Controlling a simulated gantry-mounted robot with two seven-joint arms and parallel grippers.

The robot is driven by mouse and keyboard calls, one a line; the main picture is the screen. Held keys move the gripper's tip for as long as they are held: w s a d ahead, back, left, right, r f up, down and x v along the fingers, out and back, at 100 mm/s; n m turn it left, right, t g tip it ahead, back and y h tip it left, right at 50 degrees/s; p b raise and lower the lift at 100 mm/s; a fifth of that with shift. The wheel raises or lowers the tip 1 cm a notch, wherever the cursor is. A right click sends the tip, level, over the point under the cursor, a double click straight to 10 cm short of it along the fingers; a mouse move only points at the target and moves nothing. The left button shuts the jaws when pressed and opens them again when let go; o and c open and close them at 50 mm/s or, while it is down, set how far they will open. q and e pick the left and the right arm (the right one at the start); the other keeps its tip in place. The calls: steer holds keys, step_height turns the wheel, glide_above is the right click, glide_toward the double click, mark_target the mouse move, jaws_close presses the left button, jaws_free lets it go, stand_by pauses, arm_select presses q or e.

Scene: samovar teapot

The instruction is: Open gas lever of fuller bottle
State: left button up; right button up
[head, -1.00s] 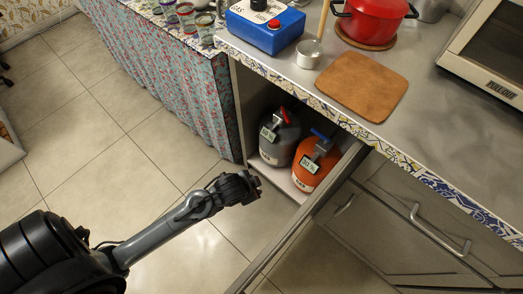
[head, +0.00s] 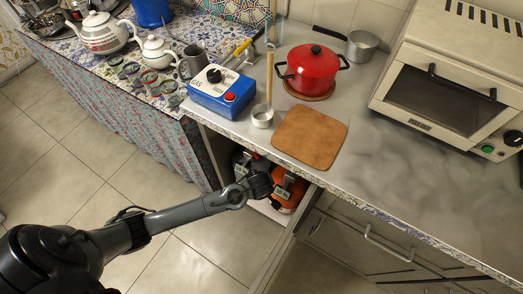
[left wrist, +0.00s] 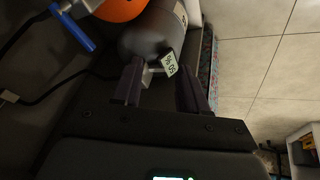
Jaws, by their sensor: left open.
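Two gas bottles stand side by side in the open cupboard under the counter. The grey bottle (head: 239,160) is on the left, partly hidden by my arm. The orange bottle (head: 288,196) is on the right. My left gripper (head: 262,184) is in front of them at the cupboard opening. In the left wrist view, my left gripper (left wrist: 160,88) is open, its fingers either side of the grey bottle's (left wrist: 150,38) metal fitting and label (left wrist: 169,64); contact cannot be told. The label is hard to read. The orange bottle's blue lever (left wrist: 72,28) shows at upper left.
The open cupboard door (head: 272,262) stands right of my left arm. Above are the counter edge, a blue gas box (head: 222,92), a cutting board (head: 310,137) and a red pot (head: 312,70). The tiled floor on the left is clear.

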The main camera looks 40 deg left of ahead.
arm_select(q)
steer(key=w, duration=0.1)
steer(key=b, duration=0.5)
glide_above(257, 156)
steer(key=s+d, duration=0.2)
steer(key=b+x, duration=0.1)
steer(key=x, duration=0.1)
steer(key=b+x, duration=0.1)
steer(key=x, duration=0.1)
steer(key=shift+s+f, duration=0.2)
steer(key=shift+f, duration=0.05)
steer(key=shift+w+a+f, duration=0.15)
steer(key=shift+f, duration=0.05)
jaws_close()
